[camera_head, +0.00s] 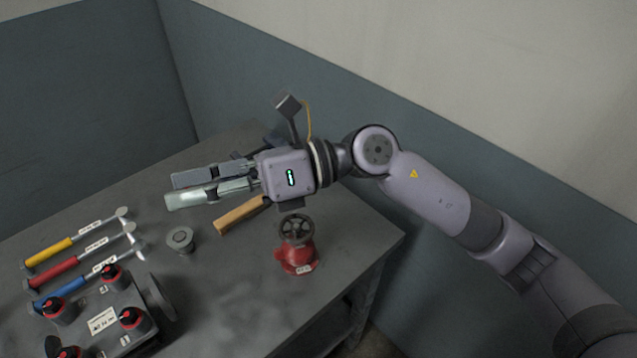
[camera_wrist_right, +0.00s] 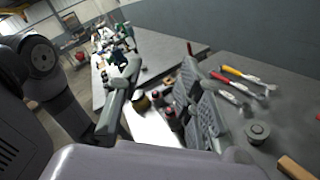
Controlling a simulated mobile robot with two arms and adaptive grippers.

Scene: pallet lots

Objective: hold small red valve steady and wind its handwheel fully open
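The small red valve (camera_head: 297,260) stands upright on the grey table near its right edge in the head view. Its dark round handwheel (camera_head: 296,230) faces up, and nothing touches it. A small white label is on its base. My right gripper (camera_head: 173,192) is above the table, behind and to the left of the valve, with its fingers pointing left. In the right wrist view its fingers (camera_wrist_right: 161,75) are apart with nothing between them. The valve does not show in that view. My left gripper is not seen in either view.
A wooden block (camera_head: 242,214) and a grey round part (camera_head: 180,239) lie left of the valve. Hammers with yellow (camera_head: 52,251), red and blue handles lie further left. A dark unit with red-ringed knobs (camera_head: 104,320) stands at front left. A wall runs behind the table.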

